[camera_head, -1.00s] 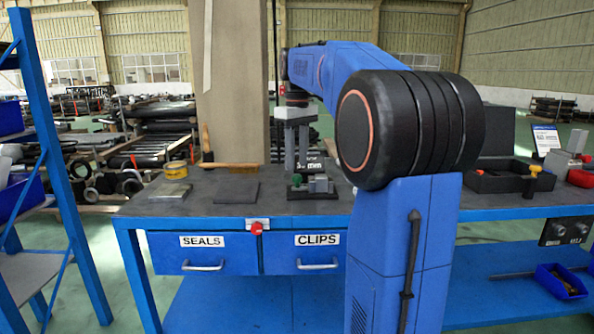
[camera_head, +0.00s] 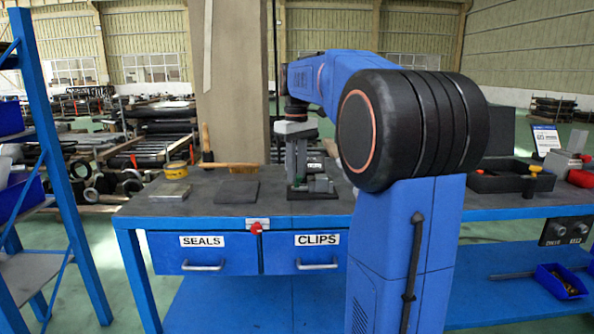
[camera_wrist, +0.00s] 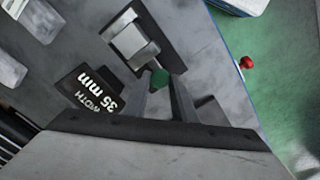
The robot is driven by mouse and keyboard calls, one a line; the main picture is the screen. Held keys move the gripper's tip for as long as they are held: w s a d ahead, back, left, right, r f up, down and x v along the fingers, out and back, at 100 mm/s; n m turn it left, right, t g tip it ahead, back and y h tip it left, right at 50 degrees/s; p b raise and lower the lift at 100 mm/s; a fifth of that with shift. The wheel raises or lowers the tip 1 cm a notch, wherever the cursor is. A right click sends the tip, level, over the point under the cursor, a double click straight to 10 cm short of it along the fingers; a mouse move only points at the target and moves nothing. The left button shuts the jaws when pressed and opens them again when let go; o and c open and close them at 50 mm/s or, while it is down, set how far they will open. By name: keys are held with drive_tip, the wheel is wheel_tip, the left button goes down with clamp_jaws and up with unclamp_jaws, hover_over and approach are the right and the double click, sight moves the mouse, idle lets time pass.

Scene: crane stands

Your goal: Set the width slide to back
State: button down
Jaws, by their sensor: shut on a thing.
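The width slide unit is a small dark base (camera_head: 322,194) on the bench, with a grey-green block (camera_head: 320,185) on it. In the wrist view a light grey metal block (camera_wrist: 131,42) sits on the dark base, with a small green knob (camera_wrist: 159,78) beside it. My gripper (camera_head: 297,182) points down onto the left part of the unit. In the wrist view its fingers (camera_wrist: 163,88) are shut on the green knob and partly hide it. A black label (camera_wrist: 92,92) reading "WIDTH 35 mm" lies beside the unit.
A red knob (camera_head: 257,228) sits at the bench's front edge. A black tray (camera_head: 497,180) stands to the right.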

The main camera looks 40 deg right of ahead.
drive_tip(key=shift+w+a, duration=0.8)
drive_tip(key=shift+a, duration=0.3)
drive_tip(key=c, duration=1.7)
unclamp_jaws()
drive_tip(key=shift+a, duration=0.1)
drive_tip(key=shift+c, duration=0.2)
wheel_tip(320, 180, up, 18)
drive_tip(key=shift+f, duration=0.25)
drive_tip(key=shift+f, duration=0.1)
